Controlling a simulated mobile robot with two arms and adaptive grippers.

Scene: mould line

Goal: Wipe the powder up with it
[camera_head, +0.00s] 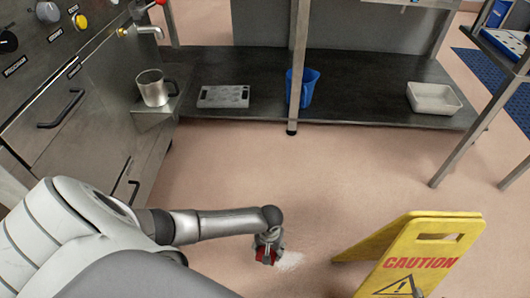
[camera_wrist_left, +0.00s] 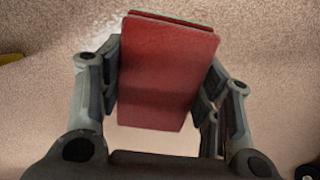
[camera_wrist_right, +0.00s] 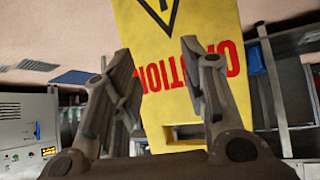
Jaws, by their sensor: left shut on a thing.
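My left gripper (camera_head: 267,245) is low over the floor and shut on a red block-like wiping pad (camera_wrist_left: 168,75). In the left wrist view the pad sits between both fingers, with a thin greenish edge at its far end. In the head view the red pad (camera_head: 266,257) is at the edge of a small patch of white powder (camera_head: 289,261) on the floor; I cannot tell whether it touches the floor. Part of the powder may be hidden by the gripper. My right gripper (camera_wrist_right: 160,65) is open and empty, with the yellow sign beyond it.
A yellow caution sign (camera_head: 419,262) stands on the floor just right of the powder. A low dark shelf (camera_head: 345,95) at the back holds a blue jug (camera_head: 308,88), a white tray (camera_head: 433,98) and a grey mould (camera_head: 223,97). A metal mug (camera_head: 153,88) stands by the machine.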

